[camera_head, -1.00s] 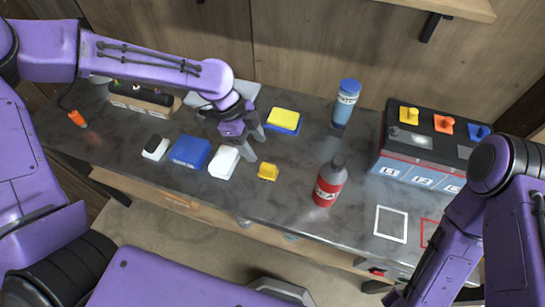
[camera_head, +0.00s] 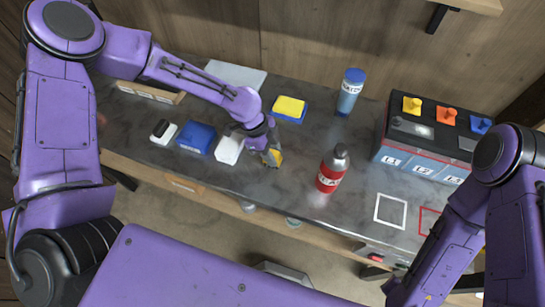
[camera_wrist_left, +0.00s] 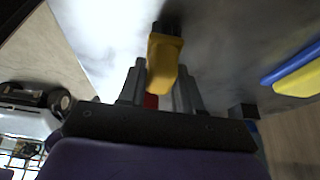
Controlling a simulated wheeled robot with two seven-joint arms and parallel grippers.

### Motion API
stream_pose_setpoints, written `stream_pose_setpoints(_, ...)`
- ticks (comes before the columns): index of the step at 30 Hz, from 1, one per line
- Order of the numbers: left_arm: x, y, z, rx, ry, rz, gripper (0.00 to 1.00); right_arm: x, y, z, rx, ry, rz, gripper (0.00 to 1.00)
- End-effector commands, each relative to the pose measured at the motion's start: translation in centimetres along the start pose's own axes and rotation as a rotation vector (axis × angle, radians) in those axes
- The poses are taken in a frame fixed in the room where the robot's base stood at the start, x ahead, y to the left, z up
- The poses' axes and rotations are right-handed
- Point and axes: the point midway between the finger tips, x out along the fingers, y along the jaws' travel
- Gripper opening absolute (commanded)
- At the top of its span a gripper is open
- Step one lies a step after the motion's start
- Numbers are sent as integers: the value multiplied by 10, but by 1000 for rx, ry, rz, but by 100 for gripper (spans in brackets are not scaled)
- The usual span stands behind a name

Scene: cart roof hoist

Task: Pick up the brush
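The brush (camera_head: 275,158) is a small yellow block on the grey worktop. In the left wrist view the yellow body (camera_wrist_left: 164,62) shows with a dark end that looks like bristles. My left gripper (camera_head: 269,156) is down at the brush and partly hides it in the head view. In the left wrist view my left gripper (camera_wrist_left: 159,75) has its two fingers apart, with the yellow body between and just beyond the tips. A gap shows at the left finger; contact at the right finger is unclear. My right gripper is out of view, only its arm shows.
A white block (camera_head: 229,149) stands just left of my left gripper, with a blue box (camera_head: 196,138) beyond it. A yellow-and-blue sponge (camera_head: 289,109) lies behind. A red bottle (camera_head: 332,170) stands to the right, with clear worktop between. A battery-like box (camera_head: 424,160) stands far right.

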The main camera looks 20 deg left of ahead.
Motion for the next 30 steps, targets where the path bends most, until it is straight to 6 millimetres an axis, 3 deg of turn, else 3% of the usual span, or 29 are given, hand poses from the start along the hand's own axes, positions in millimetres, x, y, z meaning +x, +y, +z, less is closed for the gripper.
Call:
stream_pose_setpoints(11, -3, -1, -1, 0, 0, -2, 3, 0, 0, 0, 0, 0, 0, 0)
stream_pose_setpoints(17, -31, -1, -13, 1, 2, -4, 3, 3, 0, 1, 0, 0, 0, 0)
stream_pose_setpoints(24, -84, 58, -44, 5, 0, -3, 3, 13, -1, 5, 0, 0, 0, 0)
stream_pose_setpoints(30, -102, 111, -60, 2, 0, -1, 3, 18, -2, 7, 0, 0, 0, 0)
